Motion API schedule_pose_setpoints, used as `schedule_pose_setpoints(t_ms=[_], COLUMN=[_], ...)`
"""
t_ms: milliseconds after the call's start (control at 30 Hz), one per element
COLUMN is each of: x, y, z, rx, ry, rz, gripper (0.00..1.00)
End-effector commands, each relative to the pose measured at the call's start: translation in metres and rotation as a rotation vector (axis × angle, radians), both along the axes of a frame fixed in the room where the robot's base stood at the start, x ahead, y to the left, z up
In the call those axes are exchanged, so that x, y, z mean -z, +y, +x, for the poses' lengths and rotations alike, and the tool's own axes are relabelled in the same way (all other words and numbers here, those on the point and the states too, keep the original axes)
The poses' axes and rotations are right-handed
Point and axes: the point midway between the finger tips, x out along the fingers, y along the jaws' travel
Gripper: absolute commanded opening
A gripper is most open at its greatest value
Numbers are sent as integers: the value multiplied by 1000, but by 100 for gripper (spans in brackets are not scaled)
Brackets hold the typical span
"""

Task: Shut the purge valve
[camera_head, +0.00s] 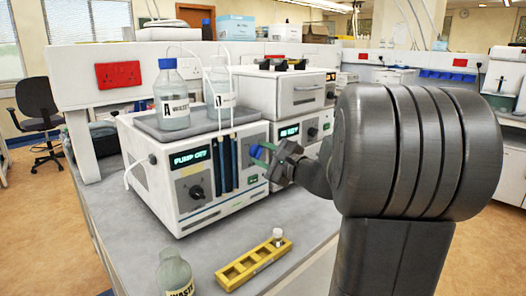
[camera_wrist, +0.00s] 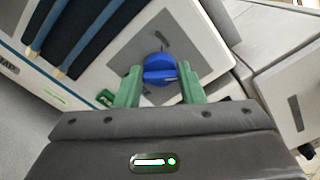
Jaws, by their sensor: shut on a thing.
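The purge valve is a round blue knob (camera_wrist: 160,70) with a raised grip bar, on the light front panel of the white pump unit (camera_head: 165,215). In the wrist view the bar lies nearly level across the picture, and a dark mark shows on the panel above the knob. My gripper (camera_wrist: 160,88) has its green fingers on either side of the knob and is shut on it. In the head view the knob (camera_head: 255,151) is small and partly hidden by my gripper (camera_head: 262,149), which comes in from the right.
Two bottles (camera_head: 172,105) with tubing stand in the grey tray on the pump. Its display (camera_head: 190,158) appears to read "PUMP OFF", above a black dial (camera_head: 196,192). A second unit (camera_head: 290,95) stands behind. A yellow rack (camera_head: 240,268) with a vial and a waste bottle (camera_head: 175,275) are in front.

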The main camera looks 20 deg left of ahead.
Motion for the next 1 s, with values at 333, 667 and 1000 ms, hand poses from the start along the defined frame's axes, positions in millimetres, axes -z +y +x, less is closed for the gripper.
schedule_pose_setpoints(t_ms=[333, 667, 1000], x=[0, 1, 1], y=[0, 0, 0], z=[0, 1, 0], rx=[1, 1, 1], ry=[135, 161, 160], rz=[54, 64, 64], gripper=[12, 12, 55])
